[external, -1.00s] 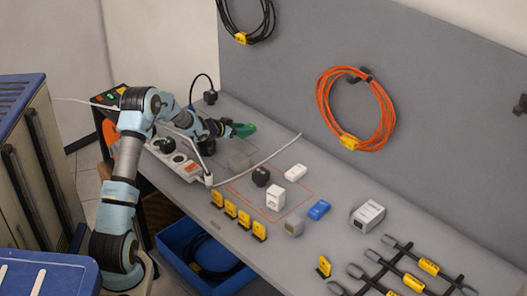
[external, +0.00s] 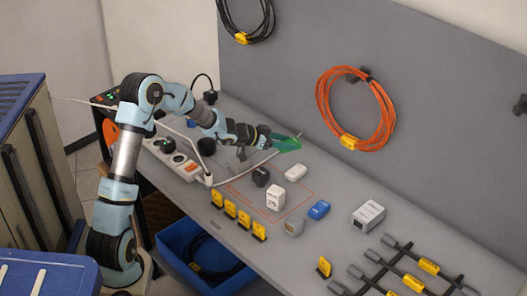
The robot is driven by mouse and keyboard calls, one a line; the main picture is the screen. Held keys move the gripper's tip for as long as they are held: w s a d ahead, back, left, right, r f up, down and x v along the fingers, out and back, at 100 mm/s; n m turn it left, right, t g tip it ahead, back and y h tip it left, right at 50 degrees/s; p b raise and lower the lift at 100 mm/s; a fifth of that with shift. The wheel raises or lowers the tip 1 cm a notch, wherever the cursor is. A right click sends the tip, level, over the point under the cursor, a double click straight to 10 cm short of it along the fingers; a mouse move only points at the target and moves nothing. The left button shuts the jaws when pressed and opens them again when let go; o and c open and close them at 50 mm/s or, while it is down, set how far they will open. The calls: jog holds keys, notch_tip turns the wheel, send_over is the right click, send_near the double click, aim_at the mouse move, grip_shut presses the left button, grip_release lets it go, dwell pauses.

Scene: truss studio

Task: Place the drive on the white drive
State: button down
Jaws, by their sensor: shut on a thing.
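My gripper (external: 284,143) is above the back middle of the bench, shut on a small green thing (external: 290,146). I take this to be the drive, but it is too small to tell its shape or how much of the green is finger. The white drive (external: 295,173), a small white rounded block, lies flat on the bench. It is below the gripper in the picture, apart from the held thing. Another drive-like block, blue (external: 319,210), lies farther right and nearer the front.
A white cube adapter (external: 275,196) and a black one (external: 260,176) stand close to the white drive. A white cable (external: 246,170) crosses the bench. A power strip (external: 178,160) lies at left, a grey-white box (external: 368,215) at right. Yellow clips (external: 230,209) line the front edge.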

jog(key=shift+s+d+f+p, duration=0.1)
jog(key=shift+s+f+p, duration=0.1)
jog(key=shift+f, duration=1.45)
jog(key=shift+s+d+f+p, duration=0.15)
jog(key=shift+s+f, duration=0.05)
jog(key=shift+f, duration=1.4)
jog(key=shift+s+d+f+p, duration=0.1)
jog(key=shift+s+f+p, duration=0.1)
jog(key=shift+f, duration=1.45)
jog(key=shift+f, duration=0.15)
jog(key=shift+c, duration=1.4)
grip_release()
jog(key=shift+r, duration=0.25)
jog(key=b+v, duration=0.2)
jog(key=v, duration=1)
jog(key=shift+w+a+f, duration=0.1)
jog(key=shift+f, duration=0.05)
